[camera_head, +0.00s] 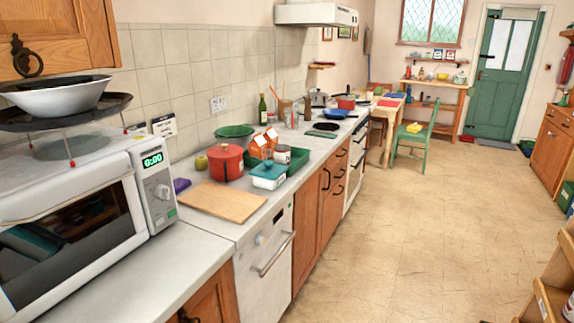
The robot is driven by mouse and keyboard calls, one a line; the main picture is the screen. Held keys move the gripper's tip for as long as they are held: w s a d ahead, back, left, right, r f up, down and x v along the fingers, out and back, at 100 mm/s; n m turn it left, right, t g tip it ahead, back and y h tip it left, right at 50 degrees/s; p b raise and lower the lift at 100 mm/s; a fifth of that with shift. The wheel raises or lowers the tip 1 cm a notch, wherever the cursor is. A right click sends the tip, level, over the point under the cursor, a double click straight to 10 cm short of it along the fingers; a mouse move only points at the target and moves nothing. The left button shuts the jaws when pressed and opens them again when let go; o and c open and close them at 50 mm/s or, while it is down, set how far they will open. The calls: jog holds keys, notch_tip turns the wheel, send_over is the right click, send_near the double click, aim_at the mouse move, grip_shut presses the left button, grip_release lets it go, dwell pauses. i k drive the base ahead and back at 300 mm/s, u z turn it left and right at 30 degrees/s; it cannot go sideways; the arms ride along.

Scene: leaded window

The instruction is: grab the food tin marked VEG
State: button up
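No tin with a readable VEG mark shows in this view. A small pale cylinder with a dark top (283,154) stands by the green tray (299,161) on the counter; it may be a tin, but its label is too small to read. Part of a white and red item (569,308) shows on the wooden shelf unit at the bottom right edge; I cannot tell what it is. My gripper is not in view.
The left counter (190,250) holds a microwave (75,215), a wooden board (222,201), a red pot (226,163), orange packets (262,145) and a white tub with a blue lid (268,175). A green chair (415,140) stands farther back. The floor (430,230) is clear.

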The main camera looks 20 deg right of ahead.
aim_at(282, 153)
jog(key=u, duration=0.25)
jog(key=k, duration=0.2)
jog(key=z, duration=0.6)
jog(key=i, duration=0.75)
jog(key=z, duration=1.05)
jog(key=k, duration=0.15)
jog(key=u, duration=2.85)
